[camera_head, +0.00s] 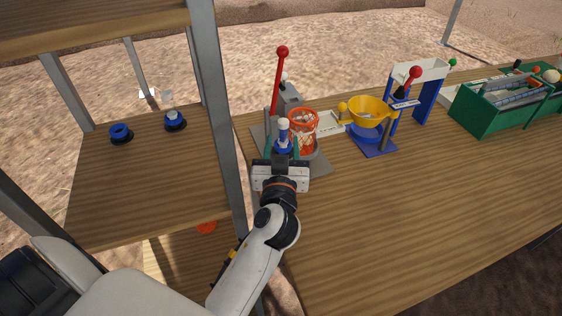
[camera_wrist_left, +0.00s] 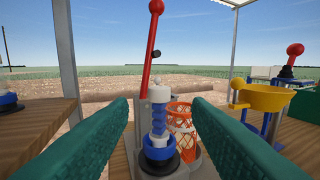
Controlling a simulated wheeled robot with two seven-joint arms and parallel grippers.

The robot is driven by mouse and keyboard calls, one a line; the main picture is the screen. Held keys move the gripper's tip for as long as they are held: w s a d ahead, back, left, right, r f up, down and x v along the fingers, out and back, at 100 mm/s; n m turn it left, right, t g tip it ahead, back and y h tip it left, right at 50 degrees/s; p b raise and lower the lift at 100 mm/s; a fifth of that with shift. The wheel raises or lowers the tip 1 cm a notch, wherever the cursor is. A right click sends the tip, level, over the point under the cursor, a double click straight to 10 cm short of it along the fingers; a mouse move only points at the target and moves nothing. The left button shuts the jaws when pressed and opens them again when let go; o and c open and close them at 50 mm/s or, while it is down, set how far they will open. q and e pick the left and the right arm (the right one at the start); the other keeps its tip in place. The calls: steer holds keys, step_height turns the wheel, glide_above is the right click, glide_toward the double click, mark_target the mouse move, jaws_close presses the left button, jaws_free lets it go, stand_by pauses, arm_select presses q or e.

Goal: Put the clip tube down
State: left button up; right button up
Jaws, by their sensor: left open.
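The clip tube (camera_head: 283,132), blue with a white top, stands upright on the grey base of the red-levered device (camera_head: 279,80). In the left wrist view the clip tube (camera_wrist_left: 158,118) stands on a dark round holder with a blue ring, between and beyond the fingers. My left gripper (camera_head: 282,147) is open, its two green fingers apart on either side of the tube. In the left wrist view a gap shows between the tube and each finger (camera_wrist_left: 162,125). My right gripper is not in view.
An orange mesh basket (camera_head: 303,131) stands close right of the tube. Further right are a yellow bowl on a blue stand (camera_head: 369,112), a white and blue press (camera_head: 418,85) and a green crate (camera_head: 494,118). A shelf (camera_head: 150,185) stands left. The table's front is clear.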

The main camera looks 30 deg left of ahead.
arm_select(q)
steer(key=v, duration=0.4)
steer(key=shift+s+b, duration=0.1)
steer(key=shift+b, duration=0.3)
